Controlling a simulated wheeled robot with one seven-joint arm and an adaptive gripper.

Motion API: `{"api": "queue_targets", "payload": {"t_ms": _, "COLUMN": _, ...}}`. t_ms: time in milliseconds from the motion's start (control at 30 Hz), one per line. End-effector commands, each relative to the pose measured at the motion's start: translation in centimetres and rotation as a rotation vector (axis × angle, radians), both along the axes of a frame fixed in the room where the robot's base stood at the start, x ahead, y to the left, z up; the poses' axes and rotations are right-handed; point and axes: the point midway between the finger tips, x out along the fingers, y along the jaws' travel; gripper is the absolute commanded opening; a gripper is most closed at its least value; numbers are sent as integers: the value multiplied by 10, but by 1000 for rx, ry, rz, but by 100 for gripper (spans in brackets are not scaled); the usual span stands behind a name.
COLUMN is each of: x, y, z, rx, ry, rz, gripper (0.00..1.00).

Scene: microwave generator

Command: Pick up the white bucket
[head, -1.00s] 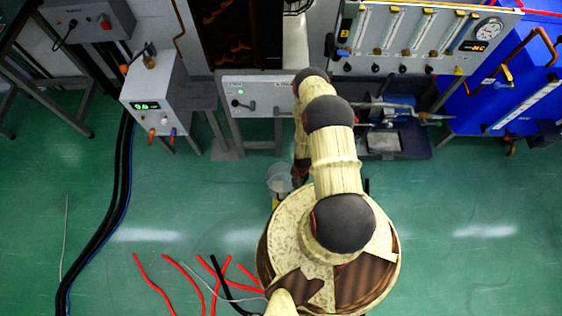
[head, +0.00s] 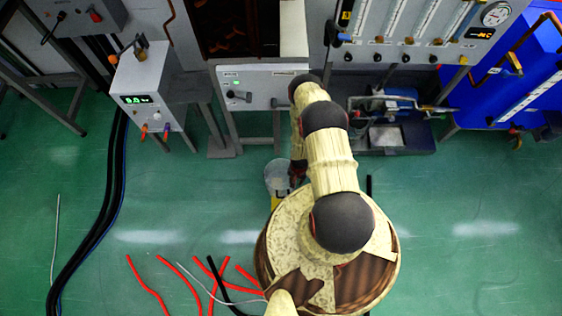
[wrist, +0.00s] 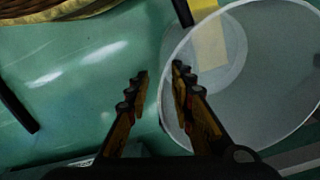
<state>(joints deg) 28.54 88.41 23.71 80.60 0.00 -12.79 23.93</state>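The white bucket (head: 277,177) stands on the green floor just in front of the grey bench, beside my arm in the head view. In the wrist view its wide open mouth and pale inside (wrist: 270,100) fill the right side. My gripper (wrist: 160,71) is open, with its two fingers apart. The left finger is over the floor outside the bucket, and the right finger overlaps the bucket's left rim. I cannot tell whether the right finger touches it. In the head view my gripper is mostly hidden by my arm.
A grey control box (head: 262,93) is on the bench behind the bucket. A dark tray with equipment (head: 388,135) is to the right. Red hoses (head: 180,275) lie at the lower left, and thick black cables (head: 112,190) run along the left. Open floor (head: 470,200) is at the right.

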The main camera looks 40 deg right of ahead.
Motion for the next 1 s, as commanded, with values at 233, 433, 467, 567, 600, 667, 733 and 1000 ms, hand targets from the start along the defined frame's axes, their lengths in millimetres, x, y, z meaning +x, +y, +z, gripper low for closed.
{"api": "queue_targets", "payload": {"t_ms": 233, "x": -1, "y": 0, "z": -19, "rx": 0, "ry": 0, "rz": 0, "gripper": 23}}
{"api": "queue_targets", "payload": {"t_ms": 433, "x": -1, "y": 0, "z": -18, "rx": 1, "ry": 1, "rz": 0, "gripper": 19}}
{"api": "queue_targets", "payload": {"t_ms": 467, "x": -1, "y": 0, "z": -18, "rx": 1, "ry": 1, "rz": 0, "gripper": 17}}
{"api": "queue_targets", "payload": {"t_ms": 567, "x": -1, "y": 0, "z": -18, "rx": 0, "ry": 1, "rz": 0, "gripper": 11}}
{"api": "queue_targets", "payload": {"t_ms": 600, "x": -1, "y": 0, "z": -18, "rx": 0, "ry": 1, "rz": 0, "gripper": 9}}
{"api": "queue_targets", "payload": {"t_ms": 667, "x": -1, "y": 0, "z": -18, "rx": 0, "ry": 1, "rz": 0, "gripper": 6}}
{"api": "queue_targets", "payload": {"t_ms": 733, "x": -1, "y": 0, "z": -18, "rx": 0, "ry": 1, "rz": 0, "gripper": 2}}
{"api": "queue_targets", "payload": {"t_ms": 1000, "x": -1, "y": 0, "z": -18, "rx": 0, "ry": 1, "rz": 0, "gripper": 0}}
